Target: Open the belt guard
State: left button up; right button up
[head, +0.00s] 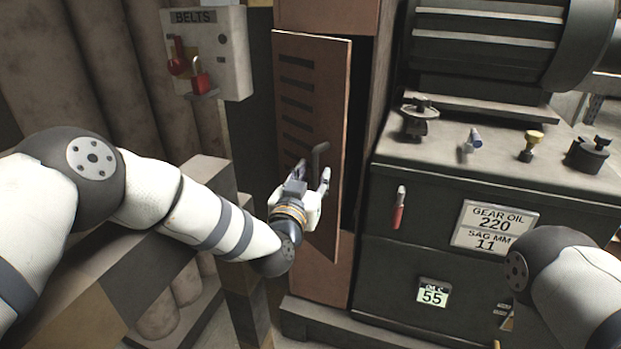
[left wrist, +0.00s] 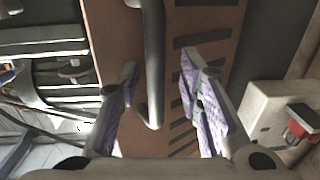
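The belt guard (head: 309,105) is a tall brown slotted door panel, seen in the head view. Its right edge stands out from the brown frame, with a dark gap behind it. A grey bar handle (head: 319,158) is on its face; the handle (left wrist: 153,60) also shows in the left wrist view. My left gripper (head: 312,177) is at the handle, and its purple-padded fingers stand apart on either side of it. Clear space shows between the handle and each finger in the left wrist view. My right gripper is out of view; only part of my right arm shows.
A dark machine cabinet (head: 380,270) with knobs and valves on top stands close on the right. A red-handled tool (head: 398,210) is on its front. Thick pipes (head: 115,60) stand at the left.

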pick_arm(q)
jog(key=v, duration=1.2)
